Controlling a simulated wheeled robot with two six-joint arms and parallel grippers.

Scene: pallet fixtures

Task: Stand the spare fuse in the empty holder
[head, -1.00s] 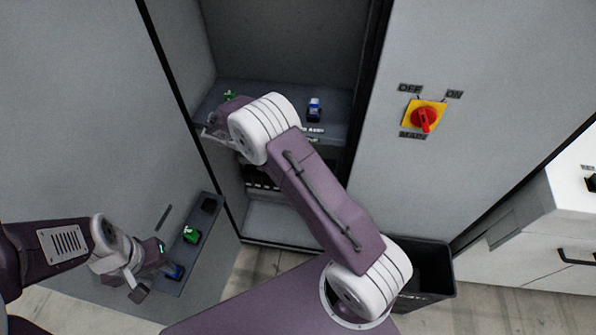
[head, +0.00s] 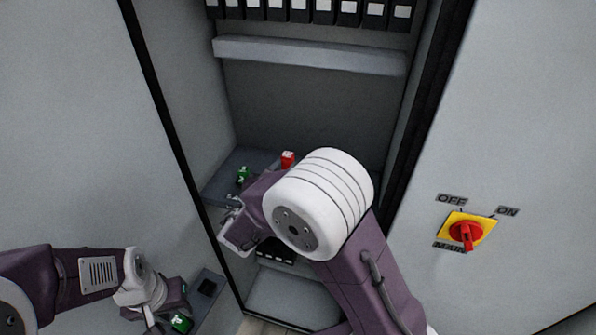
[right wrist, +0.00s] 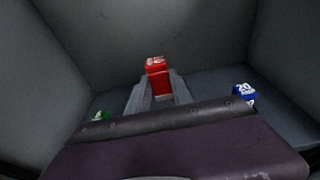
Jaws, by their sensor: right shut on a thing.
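A red fuse (head: 288,159) is upright at the cabinet shelf (head: 222,183), to the right of a green fuse (head: 243,174). In the right wrist view the red fuse (right wrist: 157,80) is between the fingers of my right gripper (right wrist: 157,98), which is shut on it. The green fuse (right wrist: 98,117) is at left there and a blue fuse (right wrist: 244,94) at right. The fuse's lower end and any holder under it are hidden, so I cannot tell if it is seated. My left gripper (head: 152,320) is low at left; its jaw opening is unclear.
A tray (head: 219,282) on the grey panel at left has an empty dark socket (head: 207,287) and another green fuse (head: 181,323). Cabinet walls stand close on both sides of the shelf. A red and yellow main switch (head: 466,233) is at right.

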